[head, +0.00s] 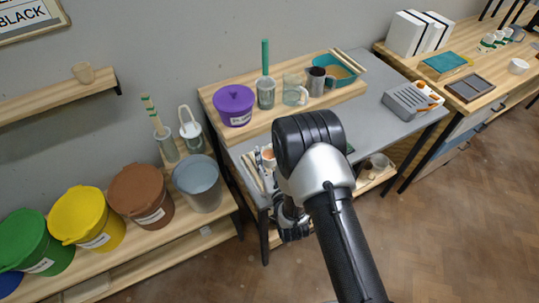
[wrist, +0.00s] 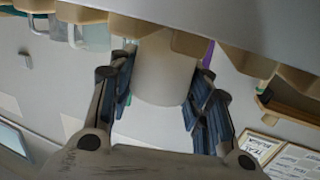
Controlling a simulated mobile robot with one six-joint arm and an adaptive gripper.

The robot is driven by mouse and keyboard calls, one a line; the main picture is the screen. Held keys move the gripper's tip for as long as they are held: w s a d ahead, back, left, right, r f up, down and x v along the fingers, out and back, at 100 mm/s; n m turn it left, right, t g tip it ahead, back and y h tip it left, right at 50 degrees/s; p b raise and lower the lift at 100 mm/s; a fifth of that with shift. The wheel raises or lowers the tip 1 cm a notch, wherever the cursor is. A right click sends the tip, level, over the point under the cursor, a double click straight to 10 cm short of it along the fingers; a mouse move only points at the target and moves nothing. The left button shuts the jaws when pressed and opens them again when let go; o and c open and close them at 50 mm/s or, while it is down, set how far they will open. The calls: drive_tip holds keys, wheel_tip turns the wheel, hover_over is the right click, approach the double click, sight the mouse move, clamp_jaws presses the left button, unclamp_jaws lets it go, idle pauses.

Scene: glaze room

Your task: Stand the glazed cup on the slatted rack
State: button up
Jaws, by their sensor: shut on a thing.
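A pale cream cup (wrist: 165,75) stands between the two fingers of my gripper (wrist: 165,68), which is shut on its sides. The wrist view is upside down. In the head view the cup (head: 268,156) shows small, with an orange-brown inside, partly behind my arm. Pale wooden slats, seemingly the slatted rack (head: 252,172), lie at the left end of the grey table. In the wrist view, scalloped wooden pieces of it (wrist: 110,22) are close to the cup's base end. I cannot tell whether the base touches them. My arm hides much of the rack.
A raised wooden shelf behind holds a purple tub (head: 234,105), glass jugs (head: 294,90) and a teal basin (head: 338,70). A grey slotted block (head: 408,102) sits at the table's right. Lidded buckets (head: 140,195) stand left. The grey table's middle right (head: 375,110) is clear.

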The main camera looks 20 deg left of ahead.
drive_tip(key=o, duration=1.2)
drive_tip(key=shift+f, duration=0.1)
drive_tip(key=shift+r, duration=0.2)
drive_tip(key=v, duration=0.9)
drive_tip(key=shift+s+d+f+p, duration=0.1)
drive_tip(key=shift+s+f+p, duration=0.15)
drive_tip(key=shift+p, duration=0.1)
drive_tip(key=shift+s+d+b, duration=0.35)
drive_tip(key=shift+s+b, duration=0.1)
drive_tip(key=shift+b, duration=0.75)
drive_tip(key=shift+s+d+r+b, duration=0.25)
drive_tip(key=shift+s+d+b, duration=0.25)
drive_tip(key=shift+b, duration=0.5)
drive_tip(key=shift+a, duration=0.1)
